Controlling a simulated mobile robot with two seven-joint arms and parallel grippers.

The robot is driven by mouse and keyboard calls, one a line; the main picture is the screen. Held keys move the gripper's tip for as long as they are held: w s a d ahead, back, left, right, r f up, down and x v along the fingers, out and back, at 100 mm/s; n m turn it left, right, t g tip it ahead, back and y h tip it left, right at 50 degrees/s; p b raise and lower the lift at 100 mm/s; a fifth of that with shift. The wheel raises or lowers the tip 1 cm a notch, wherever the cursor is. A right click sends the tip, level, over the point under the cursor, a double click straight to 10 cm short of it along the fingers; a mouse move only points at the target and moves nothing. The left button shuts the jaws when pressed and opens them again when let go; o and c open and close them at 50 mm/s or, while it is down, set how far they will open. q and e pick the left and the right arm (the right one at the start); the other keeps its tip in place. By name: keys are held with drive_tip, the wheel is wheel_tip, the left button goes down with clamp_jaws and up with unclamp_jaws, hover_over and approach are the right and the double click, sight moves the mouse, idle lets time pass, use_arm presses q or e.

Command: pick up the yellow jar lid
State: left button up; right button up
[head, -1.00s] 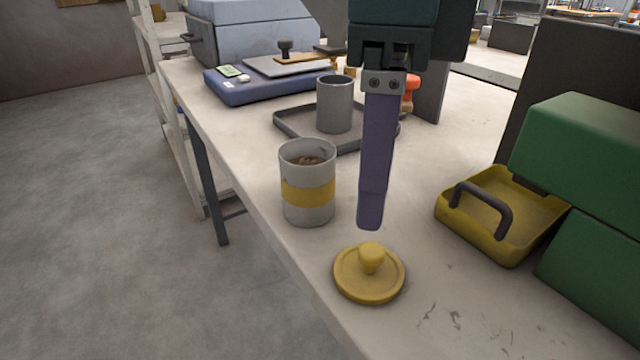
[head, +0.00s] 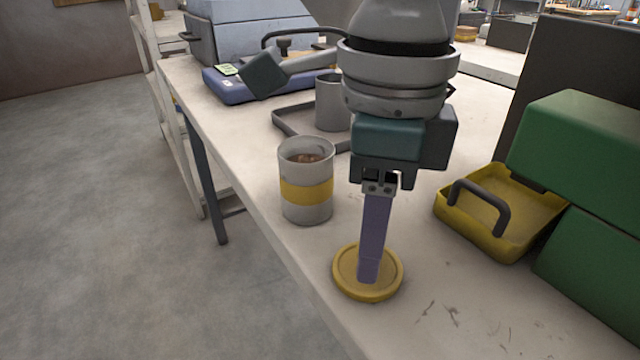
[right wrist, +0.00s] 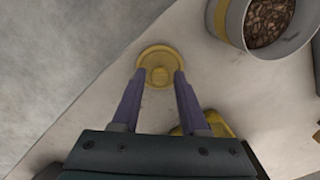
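The yellow jar lid (head: 343,279) lies flat on the bench near its front edge, and it also shows in the right wrist view (right wrist: 158,52). My right gripper (head: 369,276) points down over the lid, and a finger hides its knob in the head view. In the right wrist view the fingers of my right gripper (right wrist: 159,74) are apart, one on each side of the round knob (right wrist: 159,76). I see a gap between the fingers and knob. Whether the fingertips touch the lid's plate I cannot tell. My left gripper is not in view.
A grey jar with a yellow band (head: 307,192), holding brown pellets, stands just behind the lid. A yellow tray with a dark handle (head: 500,245) and green boxes (head: 590,150) are to the right. A grey cup (head: 332,103) stands on a dark tray (head: 290,128) further back.

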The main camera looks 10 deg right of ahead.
clamp_jaws()
idle(0.3)
